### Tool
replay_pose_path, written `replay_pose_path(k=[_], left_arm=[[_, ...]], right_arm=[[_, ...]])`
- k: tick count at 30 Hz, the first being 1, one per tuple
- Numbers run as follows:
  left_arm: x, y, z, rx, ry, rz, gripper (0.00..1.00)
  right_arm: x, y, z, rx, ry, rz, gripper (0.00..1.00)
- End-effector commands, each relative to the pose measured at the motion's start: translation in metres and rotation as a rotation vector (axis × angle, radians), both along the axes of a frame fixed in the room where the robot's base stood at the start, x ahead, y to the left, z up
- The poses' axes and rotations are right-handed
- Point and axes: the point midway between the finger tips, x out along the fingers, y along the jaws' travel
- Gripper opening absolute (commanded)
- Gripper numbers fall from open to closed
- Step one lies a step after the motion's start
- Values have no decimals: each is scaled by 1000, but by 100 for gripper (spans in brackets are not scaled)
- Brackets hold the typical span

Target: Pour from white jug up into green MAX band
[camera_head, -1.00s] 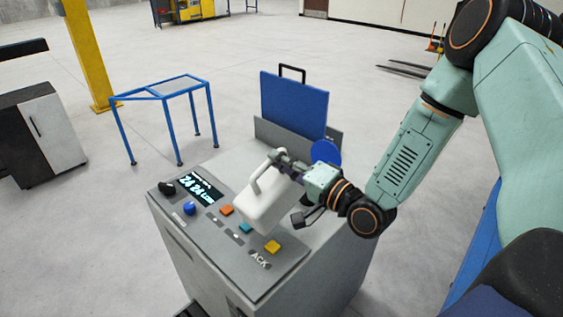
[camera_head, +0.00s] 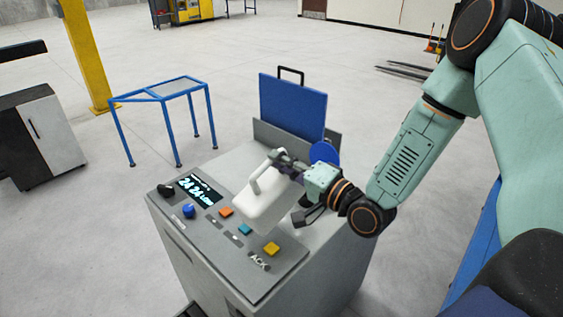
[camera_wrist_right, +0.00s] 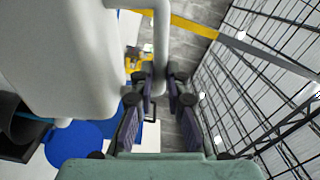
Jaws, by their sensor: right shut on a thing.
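The white jug (camera_head: 262,206) is held tilted above the top of the grey machine (camera_head: 345,262). My right gripper (camera_head: 283,163) is shut on the jug's handle. In the right wrist view the jug (camera_wrist_right: 65,60) fills the upper left, and its handle (camera_wrist_right: 161,50) runs down between the two fingers (camera_wrist_right: 158,108). The jug's mouth and any liquid in it cannot be made out. A round blue lid (camera_head: 325,152) stands behind the gripper; it also shows in the right wrist view (camera_wrist_right: 75,147). The green MAX band is not visible. My left gripper is not in view.
The machine's panel has a lit display (camera_head: 199,190), a blue knob (camera_head: 188,211) and coloured buttons, including a yellow one (camera_head: 271,249). A blue upright panel (camera_head: 292,106) stands behind. A blue-framed stand (camera_head: 177,87) is at the left. The floor around is mostly clear.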

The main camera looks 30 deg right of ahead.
Motion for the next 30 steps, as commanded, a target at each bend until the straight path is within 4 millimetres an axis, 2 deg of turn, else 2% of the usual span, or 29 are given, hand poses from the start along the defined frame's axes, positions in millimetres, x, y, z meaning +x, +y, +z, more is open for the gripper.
replay_pose_path(k=[30], left_arm=[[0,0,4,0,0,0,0]], right_arm=[[2,-4,7,30,3,-1,0]])
